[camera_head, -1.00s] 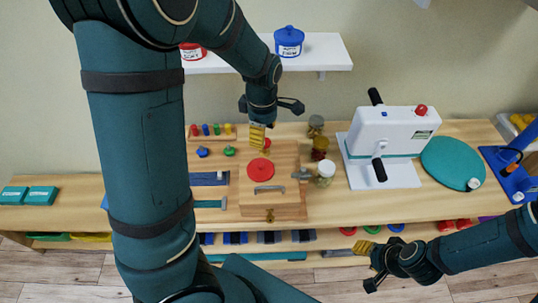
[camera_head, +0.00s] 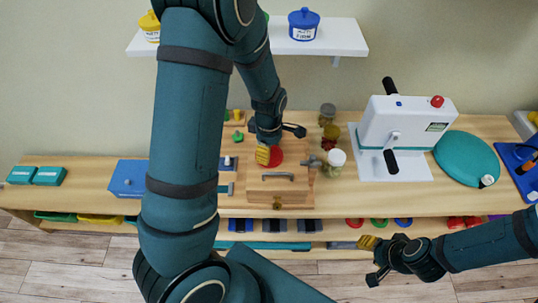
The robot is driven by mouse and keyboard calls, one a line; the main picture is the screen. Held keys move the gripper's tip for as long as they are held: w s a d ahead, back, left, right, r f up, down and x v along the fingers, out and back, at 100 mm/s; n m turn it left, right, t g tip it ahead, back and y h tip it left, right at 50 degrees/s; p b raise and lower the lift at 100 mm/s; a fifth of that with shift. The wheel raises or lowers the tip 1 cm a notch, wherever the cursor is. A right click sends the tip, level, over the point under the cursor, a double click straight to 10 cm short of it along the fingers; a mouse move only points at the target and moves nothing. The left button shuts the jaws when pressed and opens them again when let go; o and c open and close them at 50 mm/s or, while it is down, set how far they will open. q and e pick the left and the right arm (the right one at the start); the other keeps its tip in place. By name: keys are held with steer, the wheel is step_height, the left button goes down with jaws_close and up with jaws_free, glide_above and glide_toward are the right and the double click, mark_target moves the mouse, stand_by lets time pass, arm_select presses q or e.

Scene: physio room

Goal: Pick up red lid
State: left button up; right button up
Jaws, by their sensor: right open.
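A flat red round lid (camera_head: 276,156) lies on the wooden box (camera_head: 288,190) on the bench. My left gripper (camera_head: 264,155), pointing down with yellow finger pads, is in front of the lid's left part and hides some of it. I cannot tell whether it touches the lid or how far its fingers are apart. My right gripper (camera_head: 372,258) is open and empty, low in front of the bench, well away from the lid.
Small jars (camera_head: 335,160) stand just right of the box. A white machine (camera_head: 405,125) and a teal cushion (camera_head: 466,158) are farther right. A blue box (camera_head: 128,178) sits left of my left arm. A wall shelf (camera_head: 340,38) holds a blue jar (camera_head: 303,24).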

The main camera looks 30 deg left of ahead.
arm_select(q)
steer(key=shift+f, duration=0.55)
jaws_close()
steer(key=shift+r, duration=0.1)
